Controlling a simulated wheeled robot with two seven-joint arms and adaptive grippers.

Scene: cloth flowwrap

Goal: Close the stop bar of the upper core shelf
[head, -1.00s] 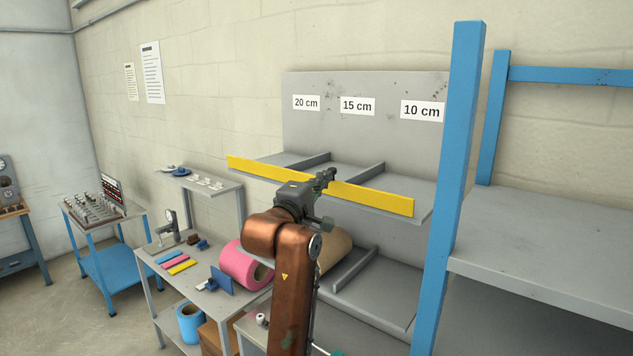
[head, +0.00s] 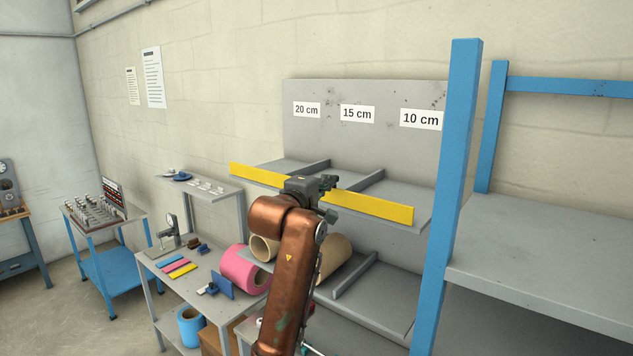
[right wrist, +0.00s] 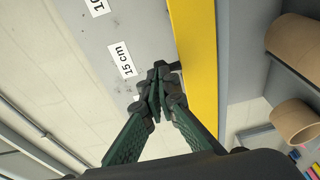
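The yellow stop bar (head: 370,205) runs along the front of the grey upper core shelf (head: 395,190). It is a long flat strip, and my right gripper hides part of its middle. My right gripper (head: 328,182) is just at the bar's upper edge, near the middle of its length. In the right wrist view, its green and black fingers (right wrist: 157,90) come together at the tips beside the yellow bar (right wrist: 195,70), and nothing shows between them. Whether they touch the bar is hard to tell. The upper shelf looks empty, with dividers. My left gripper is not in view.
Cardboard cores (head: 335,255) lie on the lower shelf (head: 375,290). A pink roll (head: 240,268) is on the worktable at left. A blue post (head: 458,180) stands close on the right. Labels (head: 357,114) mark the back panel.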

